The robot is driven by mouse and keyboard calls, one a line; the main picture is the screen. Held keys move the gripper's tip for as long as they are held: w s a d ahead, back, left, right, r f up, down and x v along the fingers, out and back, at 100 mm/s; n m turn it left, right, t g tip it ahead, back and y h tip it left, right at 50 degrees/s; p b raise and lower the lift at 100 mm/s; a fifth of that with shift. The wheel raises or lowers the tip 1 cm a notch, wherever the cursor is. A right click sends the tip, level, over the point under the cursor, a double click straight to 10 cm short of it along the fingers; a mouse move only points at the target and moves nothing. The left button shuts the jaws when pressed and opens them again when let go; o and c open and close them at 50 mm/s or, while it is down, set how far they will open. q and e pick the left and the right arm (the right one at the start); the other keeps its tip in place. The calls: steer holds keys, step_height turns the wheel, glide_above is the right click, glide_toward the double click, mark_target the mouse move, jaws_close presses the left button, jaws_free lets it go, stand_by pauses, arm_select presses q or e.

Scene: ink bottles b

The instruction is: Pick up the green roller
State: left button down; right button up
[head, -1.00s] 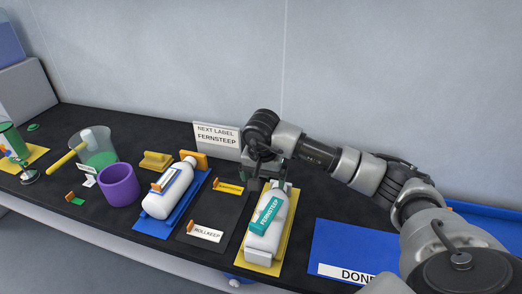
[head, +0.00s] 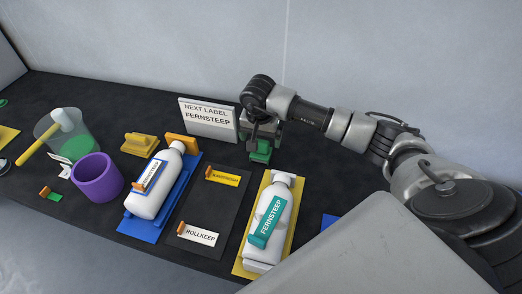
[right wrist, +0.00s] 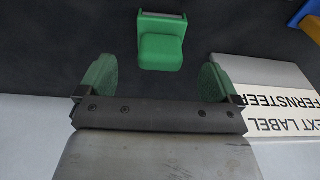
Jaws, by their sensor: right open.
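The green roller (head: 260,152) stands on the dark bench behind the white bottle on the yellow tray, partly hidden by my right gripper (head: 262,134). In the right wrist view, the green roller (right wrist: 161,48) shows as a rounded green block with a wider back edge. It lies just ahead of the gap between the green-padded fingers of my right gripper (right wrist: 156,74). The fingers are wide apart with nothing between them, and no contact shows. My left gripper is not in view.
The label sign (head: 208,119) stands close left of my right gripper. A Fernsteep bottle (head: 269,220) lies on a yellow tray (head: 292,205) in front. A bottle on a blue tray (head: 187,192), a purple cup (head: 97,177) and a yellow block (head: 139,144) are left.

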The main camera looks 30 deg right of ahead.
mark_target(261, 141)
steer(key=f+p, duration=0.1)
steer(key=f, duration=0.1)
steer(key=f+p, duration=0.1)
steer(key=f, duration=0.1)
steer(key=shift+w+d+f, duration=0.15)
steer(key=shift+d+f, duration=0.05)
steer(key=shift+f, duration=0.3)
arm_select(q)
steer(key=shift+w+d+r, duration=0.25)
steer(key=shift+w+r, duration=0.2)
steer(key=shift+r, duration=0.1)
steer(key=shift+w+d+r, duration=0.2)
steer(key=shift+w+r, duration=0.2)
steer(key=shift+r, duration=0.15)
arm_select(e)
steer(key=shift+f, duration=0.1)
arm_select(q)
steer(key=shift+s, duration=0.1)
arm_select(e)
steer(key=shift+c, duration=0.2)
steer(key=shift+w, duration=0.1)
steer(key=c, duration=1.1)
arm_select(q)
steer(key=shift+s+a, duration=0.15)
